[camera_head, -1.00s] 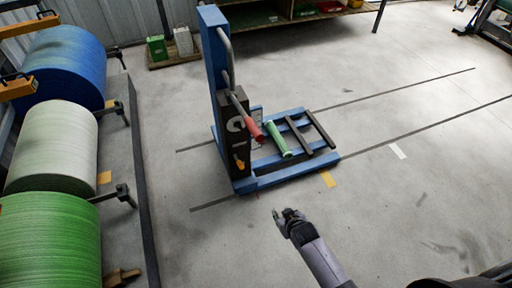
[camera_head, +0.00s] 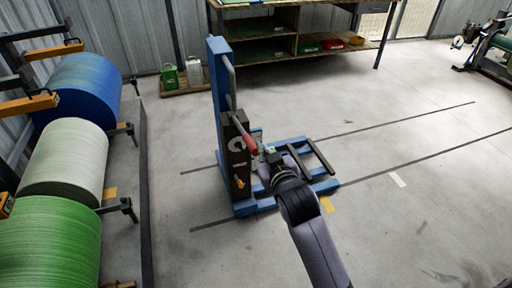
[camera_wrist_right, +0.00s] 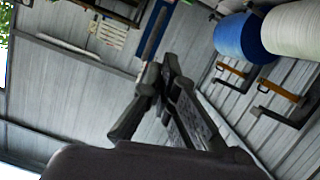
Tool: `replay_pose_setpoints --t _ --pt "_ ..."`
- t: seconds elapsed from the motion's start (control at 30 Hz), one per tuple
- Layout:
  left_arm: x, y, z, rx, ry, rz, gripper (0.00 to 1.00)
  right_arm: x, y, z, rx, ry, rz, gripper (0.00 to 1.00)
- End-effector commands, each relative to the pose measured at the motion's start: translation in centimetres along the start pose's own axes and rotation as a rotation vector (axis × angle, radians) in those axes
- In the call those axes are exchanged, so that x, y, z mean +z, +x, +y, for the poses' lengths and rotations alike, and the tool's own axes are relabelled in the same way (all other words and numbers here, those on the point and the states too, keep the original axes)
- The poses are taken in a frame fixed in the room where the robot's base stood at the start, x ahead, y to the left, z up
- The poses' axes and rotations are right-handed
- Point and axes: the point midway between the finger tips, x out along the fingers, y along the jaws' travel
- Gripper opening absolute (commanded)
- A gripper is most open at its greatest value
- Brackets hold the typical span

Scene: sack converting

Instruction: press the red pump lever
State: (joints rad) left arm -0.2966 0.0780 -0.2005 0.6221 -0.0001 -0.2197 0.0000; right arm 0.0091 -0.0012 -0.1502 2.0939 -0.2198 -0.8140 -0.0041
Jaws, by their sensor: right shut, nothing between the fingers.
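The red pump lever (camera_head: 251,145) is the red grip on a grey rod. It slants down to the right from the dark housing (camera_head: 236,160) of a blue lift stand. My right gripper (camera_head: 266,156) is just right of and slightly below the red grip, over the stand's base. Its fingers are shut and empty; I cannot tell whether they touch the lever. In the right wrist view the closed fingers (camera_wrist_right: 158,82) point up toward the wall, and the red lever does not show. My left gripper is not in view.
The blue stand's mast (camera_head: 218,75) rises left of the lever, and its forks (camera_head: 320,157) lie right. A shelf bench (camera_head: 290,50) is at the back. The floor at right is clear.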

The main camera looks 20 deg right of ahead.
Motion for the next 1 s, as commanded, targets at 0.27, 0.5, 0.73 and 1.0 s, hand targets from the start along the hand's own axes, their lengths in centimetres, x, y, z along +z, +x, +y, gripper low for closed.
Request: replay_pose_setpoints --t 0.27,0.5,0.73,1.0 --pt "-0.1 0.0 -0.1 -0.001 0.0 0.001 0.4 0.0 1.8 0.0 -0.001 0.0 -0.001 0.0" --pt "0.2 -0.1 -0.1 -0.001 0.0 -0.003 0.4 0.0 6.5 0.0 -0.001 0.001 -0.001 0.0" --pt "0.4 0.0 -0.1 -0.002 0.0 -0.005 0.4 0.5 10.4 -0.1 -0.001 0.0 -0.005 0.0" --pt "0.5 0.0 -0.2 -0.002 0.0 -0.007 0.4 3.6 10.9 -0.1 -0.001 0.0 -0.002 0.0"
